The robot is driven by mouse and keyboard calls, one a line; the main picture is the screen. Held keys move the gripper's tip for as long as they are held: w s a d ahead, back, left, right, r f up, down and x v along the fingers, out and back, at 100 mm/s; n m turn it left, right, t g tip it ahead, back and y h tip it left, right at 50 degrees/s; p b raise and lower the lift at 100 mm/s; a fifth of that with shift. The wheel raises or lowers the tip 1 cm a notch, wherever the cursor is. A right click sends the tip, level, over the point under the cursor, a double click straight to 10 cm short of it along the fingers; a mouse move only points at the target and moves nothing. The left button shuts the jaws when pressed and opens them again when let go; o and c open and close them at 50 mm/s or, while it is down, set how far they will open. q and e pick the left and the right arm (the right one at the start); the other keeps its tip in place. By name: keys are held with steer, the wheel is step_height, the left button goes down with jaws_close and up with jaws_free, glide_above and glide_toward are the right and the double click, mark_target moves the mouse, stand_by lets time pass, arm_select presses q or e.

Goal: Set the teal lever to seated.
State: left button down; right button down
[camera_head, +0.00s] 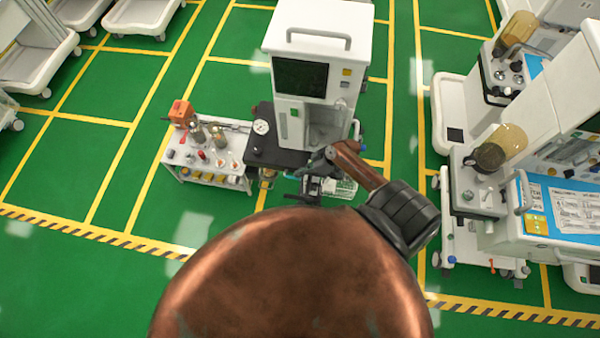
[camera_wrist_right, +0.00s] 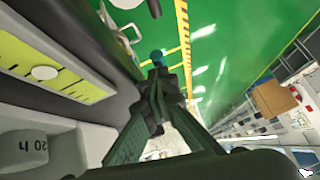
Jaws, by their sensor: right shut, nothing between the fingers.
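A small teal-blue tip (camera_wrist_right: 157,56), which looks like the teal lever's end, shows just past my right fingertips in the wrist view; the rest of it is hidden behind them. I cannot tell whether they touch it. My right gripper (camera_wrist_right: 163,78) is shut and empty, its fingers meeting at the tips. In the head view the right gripper (camera_head: 317,166) is at the front right of the white anaesthesia cart (camera_head: 350,52), low beside its dark work surface (camera_head: 272,152). I cannot make out the lever or its setting there. My left gripper is not in view.
A small white trolley (camera_head: 197,172) with gauges and an orange box (camera_head: 181,113) adjoins the cart's left. Another cart with a blue top (camera_head: 562,228) stands at right. Green floor (camera_head: 110,190) is open at left. A pale panel edge runs close along the wrist view's left.

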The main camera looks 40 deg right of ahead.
steer(key=shift+s+a+f, duration=0.1)
steer(key=shift+s+f, duration=0.3)
steer(key=shift+s, duration=0.2)
steer(key=shift+r+p, duration=0.3)
steer(key=shift+p, duration=0.2)
steer(key=shift+w+r+p, duration=0.2)
steer(key=shift+r+p, duration=0.3)
steer(key=shift+r, duration=0.35)
steer(key=w+v, duration=0.1)
steer(key=v, duration=1.1)
steer(key=shift+r, duration=0.4)
steer(key=shift+s, duration=0.1)
